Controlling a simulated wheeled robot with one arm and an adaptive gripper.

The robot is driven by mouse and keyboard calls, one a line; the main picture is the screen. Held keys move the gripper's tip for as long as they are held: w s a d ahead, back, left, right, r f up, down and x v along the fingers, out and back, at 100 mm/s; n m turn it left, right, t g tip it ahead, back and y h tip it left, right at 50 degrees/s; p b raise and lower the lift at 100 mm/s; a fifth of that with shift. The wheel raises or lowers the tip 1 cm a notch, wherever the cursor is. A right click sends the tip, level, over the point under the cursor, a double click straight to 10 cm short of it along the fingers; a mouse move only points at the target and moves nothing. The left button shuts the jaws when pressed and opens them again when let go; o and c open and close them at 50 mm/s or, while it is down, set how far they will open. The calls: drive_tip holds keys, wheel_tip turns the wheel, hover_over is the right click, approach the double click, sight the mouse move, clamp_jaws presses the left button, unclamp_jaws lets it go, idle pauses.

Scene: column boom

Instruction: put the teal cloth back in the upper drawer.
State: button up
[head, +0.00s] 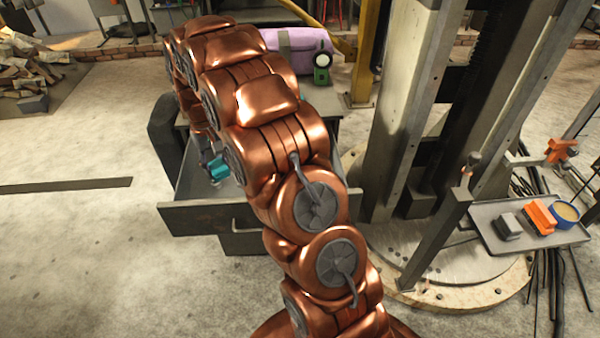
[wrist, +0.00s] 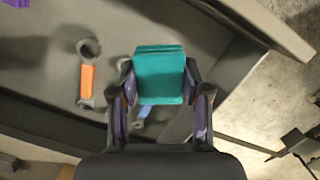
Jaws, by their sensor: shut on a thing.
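The teal cloth (wrist: 160,68) is a small folded block held between the two fingers of my gripper (wrist: 160,85). In the head view the cloth (head: 217,167) shows as a small teal patch beside my copper arm, within the outline of an open drawer. The drawer is pulled out, with a dark front (head: 205,218); I take it for the upper one, as another front shows below it. In the wrist view the drawer floor (wrist: 60,38) lies behind the cloth. How high the cloth is above that floor is unclear. My arm hides most of the gripper in the head view.
An orange-handled wrench (wrist: 87,78) and a partly hidden blue-handled tool (wrist: 142,118) lie in the drawer. A lilac bag (head: 290,48) and a green device (head: 321,68) stand on the cabinet top. A thick steel column (head: 410,110) rises to the right.

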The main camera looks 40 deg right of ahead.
drive_tip(key=s+d+f+m+t+b, duration=0.15)
drive_tip(key=d+m+b, duration=0.35)
drive_tip(key=d+m, duration=0.55)
drive_tip(key=s+d+f+m+t+b, duration=0.1)
drive_tip(key=s+d+m+b, duration=0.3)
drive_tip(key=d+m, duration=0.6)
drive_tip(key=s+d+f+m+t+b, duration=0.1)
drive_tip(key=s+d+m+b, duration=0.1)
drive_tip(key=d+m+b, duration=0.8)
drive_tip(key=f+p, duration=0.1)
drive_tip(key=f, duration=0.2)
drive_tip(key=a+f+m+p, duration=0.1)
drive_tip(key=f+p, duration=0.1)
drive_tip(key=f, duration=0.1)
drive_tip(key=f+m+p, duration=0.1)
drive_tip(key=f, duration=0.2)
drive_tip(key=shift+a+f+p, duration=0.1)
drive_tip(key=shift+a+p, duration=0.15)
drive_tip(key=shift+p, duration=0.1)
drive_tip(key=shift+f, duration=0.1)
drive_tip(key=o, duration=1.1)
drive_tip(key=shift+w, duration=0.1)
